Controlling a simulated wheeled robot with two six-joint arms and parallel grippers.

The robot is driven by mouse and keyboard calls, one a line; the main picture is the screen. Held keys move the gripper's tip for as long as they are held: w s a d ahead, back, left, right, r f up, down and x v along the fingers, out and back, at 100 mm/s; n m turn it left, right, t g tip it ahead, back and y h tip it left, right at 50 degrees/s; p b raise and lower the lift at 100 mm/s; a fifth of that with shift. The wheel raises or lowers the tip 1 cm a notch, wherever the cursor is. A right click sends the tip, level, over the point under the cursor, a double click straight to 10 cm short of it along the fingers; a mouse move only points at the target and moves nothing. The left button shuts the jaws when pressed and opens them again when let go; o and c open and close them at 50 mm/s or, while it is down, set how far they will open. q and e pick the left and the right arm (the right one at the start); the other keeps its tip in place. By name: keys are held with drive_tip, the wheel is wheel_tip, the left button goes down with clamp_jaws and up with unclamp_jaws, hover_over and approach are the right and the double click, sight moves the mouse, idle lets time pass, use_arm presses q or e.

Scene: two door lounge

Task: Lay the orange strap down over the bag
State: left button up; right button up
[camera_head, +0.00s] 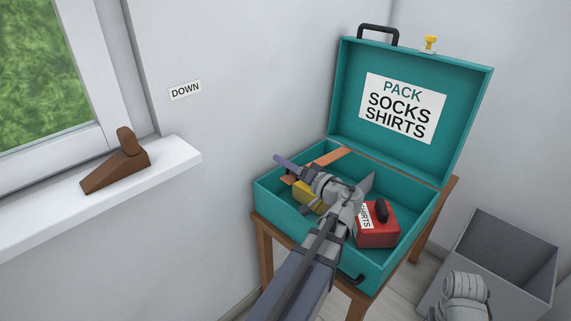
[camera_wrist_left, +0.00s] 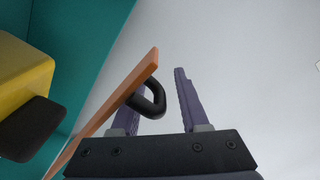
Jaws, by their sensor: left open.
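The teal bag (camera_head: 268,203), an open hard case, has its lid raised. The orange strap (camera_head: 328,158) shows at the case's left side, partly hidden behind my left gripper (camera_head: 284,163). In the left wrist view the strap (camera_wrist_left: 120,90) runs diagonally across one finger, and a dark loop (camera_wrist_left: 155,101) on it sits between the fingers. My left gripper (camera_wrist_left: 163,90) is open around the loop; I cannot tell whether it touches. Inside the case are a yellow block (camera_head: 305,197), partly hidden by my arm, and a red SHIRTS box (camera_head: 377,236) with a dark knob.
The case stands on a wooden stand (camera_head: 266,255) near the wall. Its lid (camera_head: 350,92) reads "PACK SOCKS SHIRTS". A grey bin (camera_head: 505,240) stands at right. Part of my right arm shows bottom right.

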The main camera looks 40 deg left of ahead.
use_arm(q)
drive_tip(key=d, duration=0.7)
drive_tip(key=shift+s+d, duration=0.35)
drive_tip(key=shift+d, duration=0.05)
drive_tip(key=shift+r, duration=0.2)
drive_tip(key=shift+c, duration=1.2)
drive_tip(key=r+n+h+p, duration=0.1)
drive_tip(key=r+p, duration=0.1)
drive_tip(key=p, duration=0.2)
drive_tip(key=w+r+n+g+h+p, duration=0.1)
drive_tip(key=r+p, duration=0.1)
drive_tip(key=p, duration=0.3)
drive_tip(key=w+r+n+h+p, duration=0.1)
drive_tip(key=r+p, duration=0.1)
drive_tip(key=p, duration=0.2)
drive_tip(key=shift+d+r+n+g, duration=0.2)
drive_tip(key=shift+n+g, duration=0.1)
drive_tip(key=shift+g, duration=0.1)
clamp_jaws()
drive_tip(key=w+d+r+n+g+h+p, duration=0.2)
drive_tip(key=d+r+n+h+p, duration=0.2)
drive_tip(key=p, duration=1.1)
wheel_tip(320, 180, up, 3)
drive_tip(key=shift+n+h+p, duration=0.3)
drive_tip(key=shift+h+p, duration=0.05)
drive_tip(key=shift+h, duration=0.45)
